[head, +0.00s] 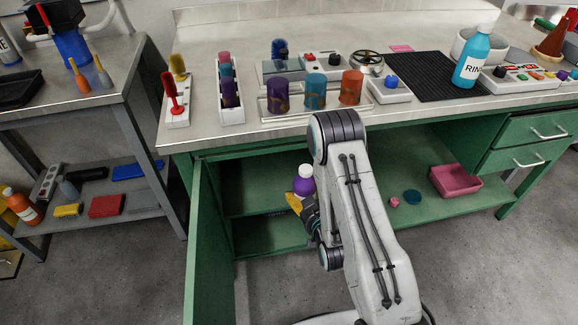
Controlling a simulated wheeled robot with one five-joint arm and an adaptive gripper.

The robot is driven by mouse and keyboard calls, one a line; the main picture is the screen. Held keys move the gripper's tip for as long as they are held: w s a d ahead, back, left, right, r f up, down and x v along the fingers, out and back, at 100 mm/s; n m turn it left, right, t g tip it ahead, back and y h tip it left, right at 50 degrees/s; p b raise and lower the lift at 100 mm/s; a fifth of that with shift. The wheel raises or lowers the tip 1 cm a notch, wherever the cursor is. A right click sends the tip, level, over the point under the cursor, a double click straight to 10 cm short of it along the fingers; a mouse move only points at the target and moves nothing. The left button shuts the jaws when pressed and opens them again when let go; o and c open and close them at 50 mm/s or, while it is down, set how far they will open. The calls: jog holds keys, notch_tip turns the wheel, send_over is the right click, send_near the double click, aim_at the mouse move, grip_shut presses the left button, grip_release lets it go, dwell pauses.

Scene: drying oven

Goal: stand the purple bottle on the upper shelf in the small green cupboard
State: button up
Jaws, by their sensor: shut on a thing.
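The purple bottle (304,183) has a white cap and looks roughly upright. My gripper (300,203) is shut on it low down; the fingers are small and partly hidden by the bottle and my arm. The small green cupboard (207,225) is under the left part of the bench, with its door swung open on the left. Its upper shelf (255,195) is bare where it shows. The bottle appears in front of this shelf in the picture; I cannot tell whether it touches it. A lower shelf (262,238) shows below. My arm covers the cupboard's right side.
The bench top (225,135) above carries a bottle rack, cups and a blue RIN-labelled bottle (471,58). A pink bin (456,181) stands on the open green shelf at right. The open door bounds the left side. A grey side table (110,120) stands further left.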

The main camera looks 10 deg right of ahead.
jog(key=r+b+x, duration=0.2)
jog(key=b+x, duration=1.1)
jog(key=x, duration=0.5)
jog(key=shift+w+r, duration=0.2)
jog(key=shift+w, duration=0.15)
jog(key=shift+f+b, duration=0.15)
jog(key=shift+b, duration=0.35)
notch_tip(320, 180, down, 4)
jog(key=b, duration=0.4)
jog(key=shift+r, duration=0.25)
jog(key=b, duration=0.2)
jog(key=shift+w+f+b, duration=0.15)
jog(key=shift+w+b, duration=0.05)
jog(key=shift+b, duration=0.15)
